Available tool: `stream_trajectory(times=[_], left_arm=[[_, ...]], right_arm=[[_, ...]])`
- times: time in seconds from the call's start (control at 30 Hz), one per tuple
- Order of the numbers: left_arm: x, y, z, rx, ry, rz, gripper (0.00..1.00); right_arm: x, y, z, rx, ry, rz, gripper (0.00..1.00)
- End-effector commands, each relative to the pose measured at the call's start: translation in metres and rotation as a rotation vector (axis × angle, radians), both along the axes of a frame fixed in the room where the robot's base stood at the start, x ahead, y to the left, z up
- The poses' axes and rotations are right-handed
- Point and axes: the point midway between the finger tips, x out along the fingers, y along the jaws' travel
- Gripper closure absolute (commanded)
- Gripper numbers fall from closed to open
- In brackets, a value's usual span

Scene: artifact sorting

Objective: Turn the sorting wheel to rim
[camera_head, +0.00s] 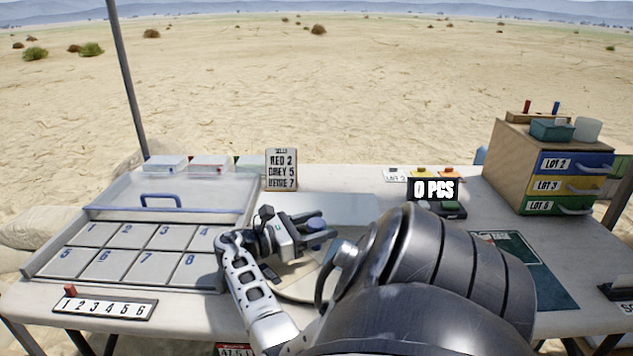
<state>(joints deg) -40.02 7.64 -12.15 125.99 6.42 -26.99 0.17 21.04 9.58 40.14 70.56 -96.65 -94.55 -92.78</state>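The sorting wheel (296,291) appears to be the pale round disc at the table's front middle. Only part of its edge shows, because my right arm covers most of it. My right gripper (322,228) is over the table just behind the visible part of the disc, pointing right. Its two fingers are spread apart. No rim label on the wheel is readable. My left gripper is not in view.
A numbered tray (130,262) with a clear blue-handled lid (160,201) is at left. A sign (281,169) stands behind. A "0 PCS" display (433,190) and drawer cabinet (530,175) are at right. A green mat (515,262) lies before the cabinet. My large arm blocks the front middle.

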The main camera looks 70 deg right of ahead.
Motion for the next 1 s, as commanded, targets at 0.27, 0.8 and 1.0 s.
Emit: stream_trajectory(times=[0.27, 0.8, 1.0], left_arm=[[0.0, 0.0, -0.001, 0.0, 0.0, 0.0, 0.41], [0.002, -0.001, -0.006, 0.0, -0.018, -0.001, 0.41], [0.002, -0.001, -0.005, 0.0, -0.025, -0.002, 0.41]], right_arm=[[0.008, 0.007, 0.0, 0.0, -0.001, 0.002, 0.42], [0.093, 0.091, -0.001, 0.002, -0.001, 0.003, 0.42], [0.11, 0.108, 0.0, -0.001, -0.001, 0.001, 0.42]])
